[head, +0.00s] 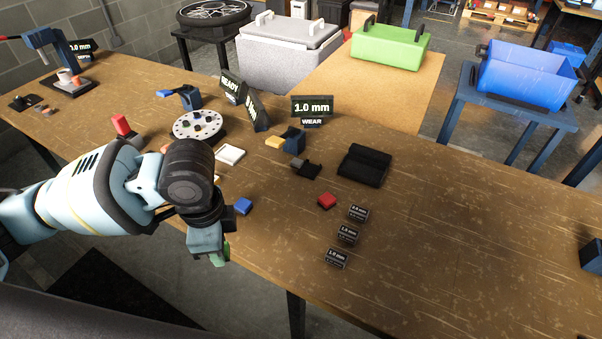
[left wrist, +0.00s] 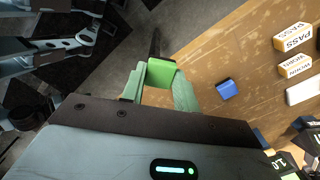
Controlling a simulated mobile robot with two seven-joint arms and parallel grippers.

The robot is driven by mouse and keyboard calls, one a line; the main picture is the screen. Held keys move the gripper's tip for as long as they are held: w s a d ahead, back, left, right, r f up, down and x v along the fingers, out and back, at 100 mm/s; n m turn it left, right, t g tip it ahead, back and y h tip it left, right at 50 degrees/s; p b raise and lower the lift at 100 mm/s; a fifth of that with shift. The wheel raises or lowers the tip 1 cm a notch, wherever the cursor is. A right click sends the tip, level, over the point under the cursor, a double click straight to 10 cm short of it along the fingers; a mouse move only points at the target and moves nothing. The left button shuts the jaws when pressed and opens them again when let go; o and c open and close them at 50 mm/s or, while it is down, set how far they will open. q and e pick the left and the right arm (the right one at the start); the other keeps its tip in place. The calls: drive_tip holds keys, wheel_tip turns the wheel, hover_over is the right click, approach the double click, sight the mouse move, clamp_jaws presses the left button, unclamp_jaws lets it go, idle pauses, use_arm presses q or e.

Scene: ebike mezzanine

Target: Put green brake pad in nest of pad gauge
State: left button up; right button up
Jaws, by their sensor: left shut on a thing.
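My left gripper (head: 217,257) is shut on the green brake pad (left wrist: 161,73), which it holds just off the table's near edge. In the head view only a little green shows below the gripper, and the wrist hides most of the pad. What looks like the pad gauge is a dark blue device (head: 294,140) beside a sign (head: 312,107) reading 1.0 mm WEAR. A yellow block (head: 274,142) is at its left side. Its nest is too small to make out. My right gripper is not in view.
On the table (head: 440,240) are a blue block (head: 243,206), a red block (head: 327,201), a small dark fixture (head: 307,170), a black open case (head: 364,165) and several labelled blocks, one at the front (head: 336,258). The table's right part is mostly clear.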

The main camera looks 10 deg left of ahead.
use_arm(q)
drive_tip(key=n, duration=0.2)
drive_tip(key=w+n, duration=0.1)
drive_tip(key=n, duration=0.1)
drive_tip(key=shift+w+a+r, duration=0.1)
drive_tip(key=shift+a+r, duration=0.1)
drive_tip(key=shift+r, duration=0.2)
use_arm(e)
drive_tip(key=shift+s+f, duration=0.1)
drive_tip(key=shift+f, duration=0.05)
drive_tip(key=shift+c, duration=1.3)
use_arm(q)
drive_tip(key=w+n, duration=0.1)
drive_tip(key=n, duration=0.2)
drive_tip(key=r+n, duration=0.1)
drive_tip(key=n, duration=0.3)
drive_tip(key=w+r+n, duration=0.1)
drive_tip(key=n, duration=0.2)
drive_tip(key=shift+w+a, duration=0.3)
drive_tip(key=shift+a, duration=0.1)
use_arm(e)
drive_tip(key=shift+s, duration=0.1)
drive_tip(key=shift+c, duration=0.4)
